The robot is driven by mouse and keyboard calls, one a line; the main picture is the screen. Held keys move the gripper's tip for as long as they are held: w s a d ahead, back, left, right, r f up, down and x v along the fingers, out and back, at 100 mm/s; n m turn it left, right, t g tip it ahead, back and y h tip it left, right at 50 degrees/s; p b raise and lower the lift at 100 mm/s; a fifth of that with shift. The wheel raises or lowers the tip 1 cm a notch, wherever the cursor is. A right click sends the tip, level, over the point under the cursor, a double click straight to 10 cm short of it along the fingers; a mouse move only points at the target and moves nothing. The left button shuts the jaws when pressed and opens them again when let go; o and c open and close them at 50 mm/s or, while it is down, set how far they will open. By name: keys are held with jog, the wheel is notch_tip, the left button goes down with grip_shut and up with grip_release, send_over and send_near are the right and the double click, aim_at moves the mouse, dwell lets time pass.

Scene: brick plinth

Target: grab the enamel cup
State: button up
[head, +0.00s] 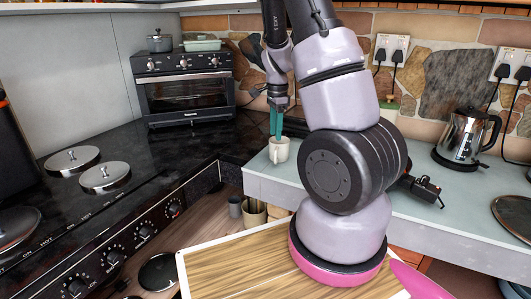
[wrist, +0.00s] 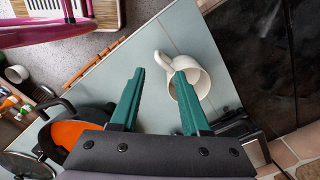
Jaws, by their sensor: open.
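The enamel cup (head: 279,151), white and upright with a handle, stands on the pale blue-grey counter near its left end. The left fingertip is clear of the cup, and the handle's end shows toward the gap.
A toaster oven (head: 184,88) stands on the black stove top at the back left. A kettle (head: 464,138) stands farther right on the pale counter (head: 440,212). In the wrist view a dark pan with orange contents (wrist: 72,133) and another white cup (wrist: 17,74) show at the left.

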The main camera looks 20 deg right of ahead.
aim_at(275, 152)
jog(key=shift+w+f, duration=0.15)
jog(key=shift+f, duration=0.35)
notch_tip(275, 152, down, 11)
jog(key=shift+r, duration=0.15)
grip_shut()
dwell(1.3)
